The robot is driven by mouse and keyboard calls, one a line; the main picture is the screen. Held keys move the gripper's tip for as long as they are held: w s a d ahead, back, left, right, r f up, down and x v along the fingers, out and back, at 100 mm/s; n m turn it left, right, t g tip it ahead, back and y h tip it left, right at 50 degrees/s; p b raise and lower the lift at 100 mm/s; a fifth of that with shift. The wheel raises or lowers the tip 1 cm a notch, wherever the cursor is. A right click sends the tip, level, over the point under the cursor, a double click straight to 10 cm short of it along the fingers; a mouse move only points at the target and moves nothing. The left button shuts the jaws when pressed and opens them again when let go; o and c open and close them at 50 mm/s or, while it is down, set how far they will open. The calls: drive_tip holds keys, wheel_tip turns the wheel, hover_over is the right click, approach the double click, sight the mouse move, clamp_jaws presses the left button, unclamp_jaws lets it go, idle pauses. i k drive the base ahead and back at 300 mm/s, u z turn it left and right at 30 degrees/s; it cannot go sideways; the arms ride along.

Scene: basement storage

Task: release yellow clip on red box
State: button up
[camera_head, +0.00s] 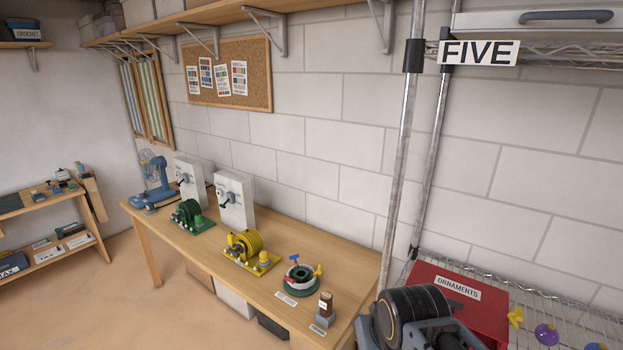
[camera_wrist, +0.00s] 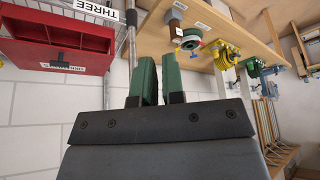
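The red box (camera_head: 435,303), labelled ORNAMENTS, stands on a wire shelf at the lower right of the head view. The box also shows in the wrist view (camera_wrist: 30,35), at the upper left and apart from my gripper. My gripper (camera_wrist: 160,60) has green fingers close together with nothing seen between them. In the head view my wrist hides part of the box, and the fingertips are not visible.
A wooden table (camera_head: 340,260) along the wall holds a green ring (camera_head: 300,280) with blue and yellow clips, a yellow reel (camera_head: 250,245) and a green reel (camera_head: 187,214). A metal post (camera_head: 397,150) stands left of the box. A purple ball (camera_head: 545,333) lies on the wire shelf.

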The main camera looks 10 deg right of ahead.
sight(518, 314)
drive_tip(key=u, duration=0.15)
drive_tip(key=k, duration=0.35)
drive_tip(key=z, duration=1.25)
drive_tip(key=i, duration=0.5)
drive_tip(key=u, duration=0.05)
